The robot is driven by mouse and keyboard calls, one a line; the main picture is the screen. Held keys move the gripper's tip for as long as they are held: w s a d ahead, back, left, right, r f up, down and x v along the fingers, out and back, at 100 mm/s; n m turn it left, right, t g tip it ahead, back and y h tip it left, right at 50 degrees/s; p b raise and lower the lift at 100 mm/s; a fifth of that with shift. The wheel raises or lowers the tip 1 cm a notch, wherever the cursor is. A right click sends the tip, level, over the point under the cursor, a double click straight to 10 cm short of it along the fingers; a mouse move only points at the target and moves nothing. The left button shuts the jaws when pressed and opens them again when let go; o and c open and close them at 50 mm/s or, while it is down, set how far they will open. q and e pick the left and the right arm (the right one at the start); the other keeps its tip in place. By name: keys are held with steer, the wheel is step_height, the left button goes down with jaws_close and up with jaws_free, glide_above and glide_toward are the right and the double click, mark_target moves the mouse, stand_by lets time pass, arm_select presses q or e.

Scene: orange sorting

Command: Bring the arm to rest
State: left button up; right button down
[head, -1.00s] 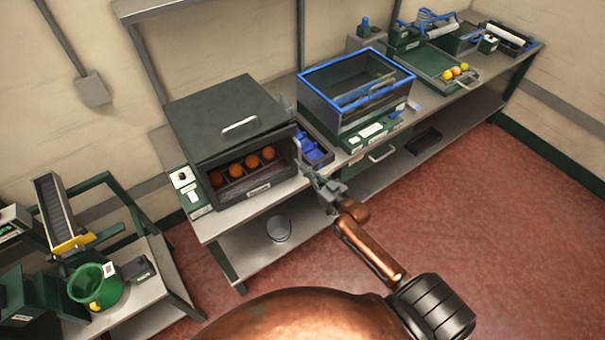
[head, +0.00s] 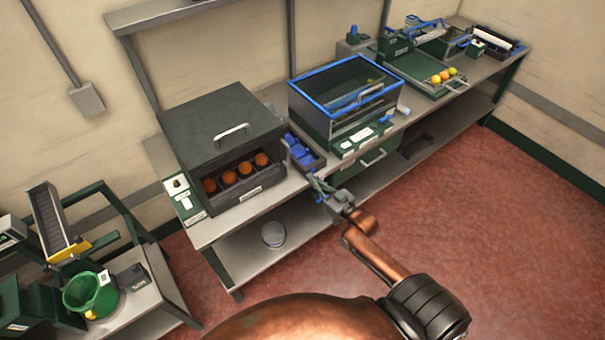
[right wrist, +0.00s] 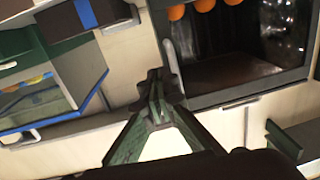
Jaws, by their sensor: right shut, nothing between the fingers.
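My right gripper (head: 316,184) is in front of the bench's front edge, to the right of the dark green box with oranges. In the right wrist view its fingers (right wrist: 156,85) meet at the tips, shut and empty. My right arm reaches up from the bottom right of the head view. My left gripper is not in view.
The dark green box (head: 219,122) holds a row of several oranges in its open front. Right of it are a blue-divided tray (head: 312,165) and a blue-rimmed case (head: 345,85). A bucket (head: 273,235) stands on the lower shelf. Red floor on the right is clear.

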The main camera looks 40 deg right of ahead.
steer(key=s, duration=0.5)
steer(key=shift+s+d+f, duration=0.1)
steer(key=shift+s+d, duration=0.3)
